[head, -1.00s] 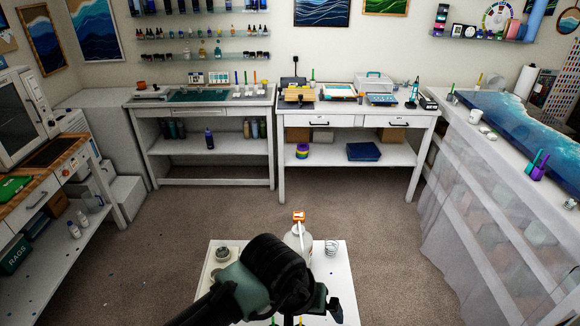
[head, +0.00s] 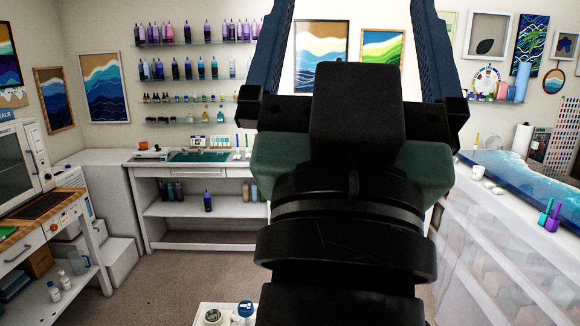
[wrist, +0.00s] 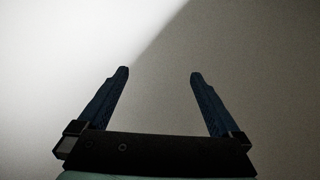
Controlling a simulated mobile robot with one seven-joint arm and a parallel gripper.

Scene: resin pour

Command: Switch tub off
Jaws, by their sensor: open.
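My gripper (head: 354,20) is open and empty, raised large in the middle of the head view with its fingers pointing up past the top edge. In the wrist view my gripper (wrist: 159,73) shows two dark blue fingers spread apart. Only a plain surface lies beyond them, bright at the left and grey at the right. I cannot pick out a tub for certain in either view. My arm and gripper hide the back right worktable and the devices on it.
A white worktable (head: 150,169) with a green mat (head: 195,156) stands at the back left. A bench with a blue resin slab (head: 515,178) runs along the right. A white stand (head: 205,306) is below. A glass-fronted cabinet (head: 18,150) stands at left.

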